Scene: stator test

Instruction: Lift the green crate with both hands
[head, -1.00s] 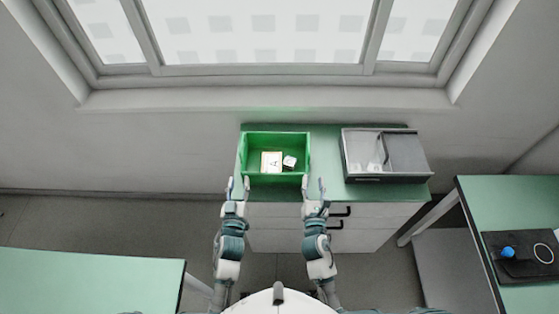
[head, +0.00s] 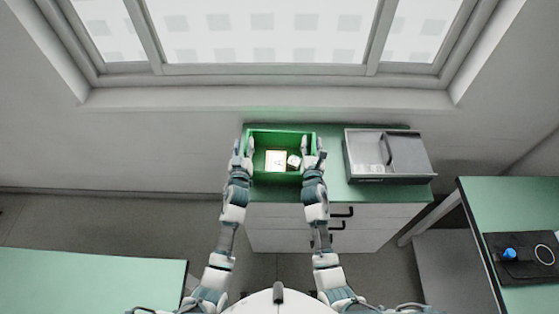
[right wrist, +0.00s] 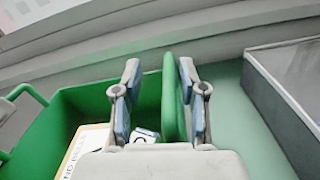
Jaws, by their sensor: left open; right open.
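The green crate (head: 280,134) stands on the green-topped cabinet below the window. It holds a pale box with lettering (head: 275,160) and a small white item (head: 293,162). My left gripper (head: 243,150) is open at the crate's left side wall. My right gripper (head: 313,150) is open at the right side wall. In the right wrist view the right gripper's fingers (right wrist: 160,95) stand on either side of the crate's right wall (right wrist: 173,95), one inside and one outside. The exact contact at the left wall is too small to tell.
A grey tray (head: 375,178) with a divider and small items stands right of the crate on the cabinet top (head: 333,180). Green tables stand at the lower left (head: 90,280) and right (head: 510,205). The wall and window sill are behind the cabinet.

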